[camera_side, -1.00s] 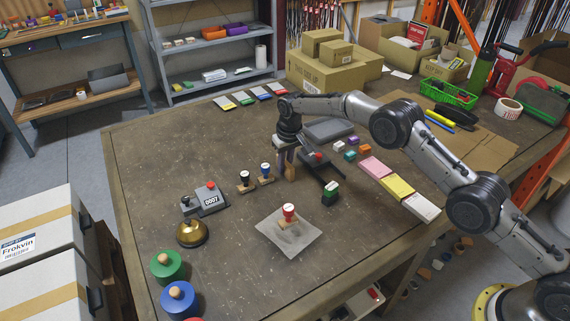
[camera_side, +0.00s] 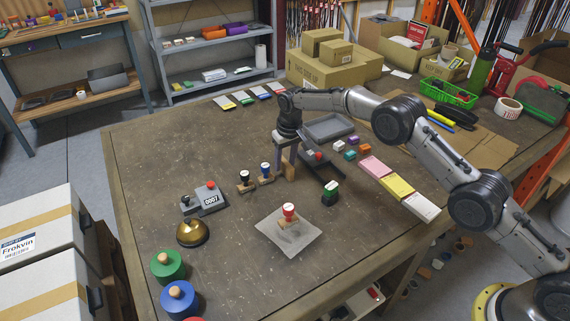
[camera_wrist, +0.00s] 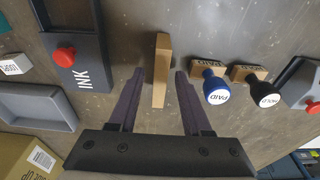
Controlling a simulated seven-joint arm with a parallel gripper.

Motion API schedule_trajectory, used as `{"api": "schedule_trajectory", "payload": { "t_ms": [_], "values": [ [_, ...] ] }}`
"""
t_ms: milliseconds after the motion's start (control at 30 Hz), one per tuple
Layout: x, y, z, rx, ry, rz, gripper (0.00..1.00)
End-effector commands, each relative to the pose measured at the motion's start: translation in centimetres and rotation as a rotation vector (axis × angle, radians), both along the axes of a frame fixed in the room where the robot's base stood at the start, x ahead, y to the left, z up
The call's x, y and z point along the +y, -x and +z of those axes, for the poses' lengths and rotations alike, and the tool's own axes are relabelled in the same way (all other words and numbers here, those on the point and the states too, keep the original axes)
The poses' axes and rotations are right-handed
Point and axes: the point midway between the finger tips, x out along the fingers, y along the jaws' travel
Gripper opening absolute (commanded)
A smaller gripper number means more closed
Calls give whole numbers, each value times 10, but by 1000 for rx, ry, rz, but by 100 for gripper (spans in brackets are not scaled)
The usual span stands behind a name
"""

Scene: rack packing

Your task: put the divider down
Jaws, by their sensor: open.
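The divider (camera_wrist: 161,58) is a thin wooden piece, seen nearly edge-on from above in the wrist view. It stands on the table between my gripper's fingers, with a gap visible on both sides. My gripper (camera_wrist: 159,77) is open, its two dark fingers spread apart around the divider without holding it. In the side view, my gripper (camera_side: 287,154) is above the divider (camera_side: 291,169), which is partly hidden by the fingers.
The black ink pad (camera_wrist: 83,68) lies beside the divider, and the PAID stamp (camera_wrist: 216,90) and HOLD stamp (camera_wrist: 262,88) stand on its other side. A grey tray (camera_side: 345,134) lies behind. The table's left part (camera_side: 160,150) is clear.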

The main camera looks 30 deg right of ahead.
Motion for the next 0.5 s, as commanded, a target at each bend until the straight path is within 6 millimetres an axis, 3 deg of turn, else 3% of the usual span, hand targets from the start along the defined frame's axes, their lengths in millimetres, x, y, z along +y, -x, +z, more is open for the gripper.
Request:
{"api": "schedule_trajectory", "payload": {
  "t_ms": [300,500],
  "values": [
    [0,9,65,-3,-1,0,49],
    [1,14,95,-1,-1,1,49]
  ]
}}
